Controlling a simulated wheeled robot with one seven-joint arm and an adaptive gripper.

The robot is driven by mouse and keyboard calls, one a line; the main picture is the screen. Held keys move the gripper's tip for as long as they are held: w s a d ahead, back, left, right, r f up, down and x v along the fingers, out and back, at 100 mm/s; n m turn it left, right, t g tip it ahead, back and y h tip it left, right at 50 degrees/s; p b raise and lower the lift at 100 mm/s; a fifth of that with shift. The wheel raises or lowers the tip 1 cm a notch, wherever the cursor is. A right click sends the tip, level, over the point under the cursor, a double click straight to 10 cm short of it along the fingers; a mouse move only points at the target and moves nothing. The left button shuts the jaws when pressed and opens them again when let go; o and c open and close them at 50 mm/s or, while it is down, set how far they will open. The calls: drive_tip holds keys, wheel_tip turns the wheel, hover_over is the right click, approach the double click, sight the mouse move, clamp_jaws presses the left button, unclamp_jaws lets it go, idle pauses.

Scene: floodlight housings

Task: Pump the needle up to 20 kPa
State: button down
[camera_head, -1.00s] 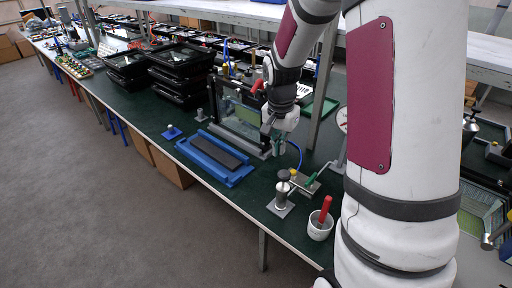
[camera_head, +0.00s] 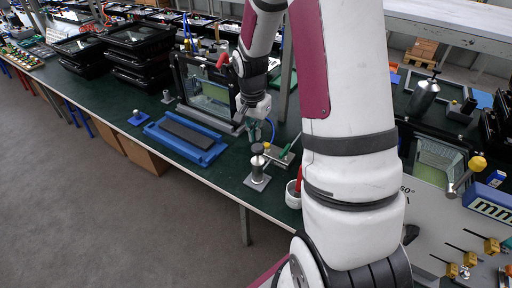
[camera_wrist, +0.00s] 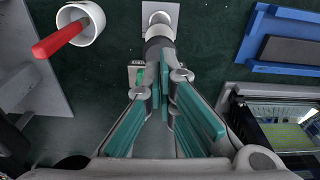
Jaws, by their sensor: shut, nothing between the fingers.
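The hand pump (camera_head: 258,166) stands upright on a small plate near the bench's front edge, a dark rounded knob on its silver body. In the wrist view the pump (camera_wrist: 159,20) is at the top centre, its lower part on a pale plate. My gripper (camera_wrist: 164,65) has teal finger pads, brought together and empty. Its tips overlap the near end of the pump in that view; I cannot tell if they touch. In the head view my gripper (camera_head: 250,125) is above and behind the pump. No pressure dial or needle is visible now.
A white cup (camera_wrist: 80,23) with a red-handled tool (camera_wrist: 60,38) stands beside the pump. A blue tray (camera_head: 187,140) with a dark pad lies to the left. A framed glass panel (camera_head: 208,92) stands behind it. A blue hose (camera_head: 271,128) runs near my gripper.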

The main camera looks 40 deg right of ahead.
drive_tip(key=shift+d+f+b, duration=0.15)
drive_tip(key=shift+f+b, duration=0.5)
drive_tip(key=shift+f, duration=1.15)
drive_tip(key=shift+w+f+b, duration=0.1)
drive_tip(key=shift+f+b, duration=1.05)
drive_tip(key=shift+f, duration=1.1)
drive_tip(key=shift+r, duration=0.2)
drive_tip(key=a, duration=0.1)
drive_tip(key=s+a+r+p, duration=0.1)
drive_tip(key=shift+s+a, duration=0.2)
drive_tip(key=shift+a, duration=0.2)
approach(256, 149)
drive_tip(key=a+r, duration=0.1)
drive_tip(key=s+a+r, duration=0.1)
drive_tip(key=shift+s+a+r, duration=0.1)
drive_tip(key=shift+a+r, duration=0.05)
drive_tip(key=shift+a, duration=0.15)
